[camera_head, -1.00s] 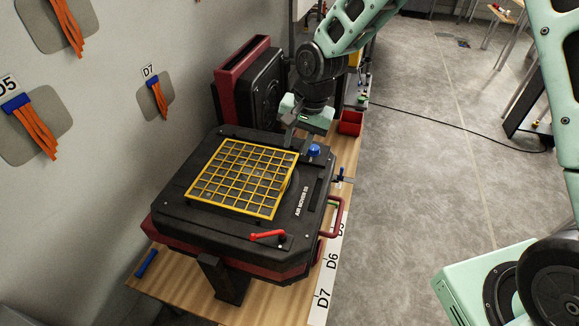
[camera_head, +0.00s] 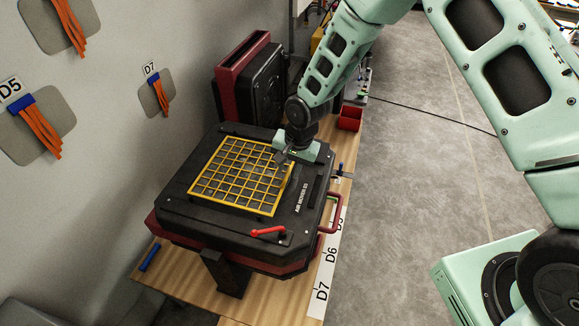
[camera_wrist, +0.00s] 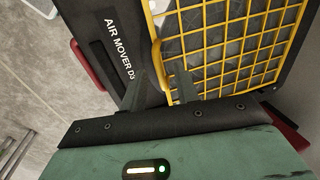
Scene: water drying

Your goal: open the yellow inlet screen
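The yellow inlet screen (camera_head: 240,177) is a square grid lying flat over the top opening of the black air mover (camera_head: 190,212). It also fills the upper right of the wrist view (camera_wrist: 222,50). A yellow loop handle (camera_wrist: 158,66) stands on its edge beside the "AIR MOVER D3" lettering. My gripper (camera_head: 284,158) is at the screen's right edge, pointing down. In the wrist view its two dark fingers (camera_wrist: 156,84) are apart, with the handle between them. I see a gap beside the handle. Fingertip contact is unclear.
A red lever (camera_head: 268,231) lies on the mover's front edge, and a dark red side handle (camera_head: 331,212) sticks out at right. Another black and red unit (camera_head: 250,85) stands behind, near the wall. A red bin (camera_head: 350,118) is at the bench's far right. Open floor lies right.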

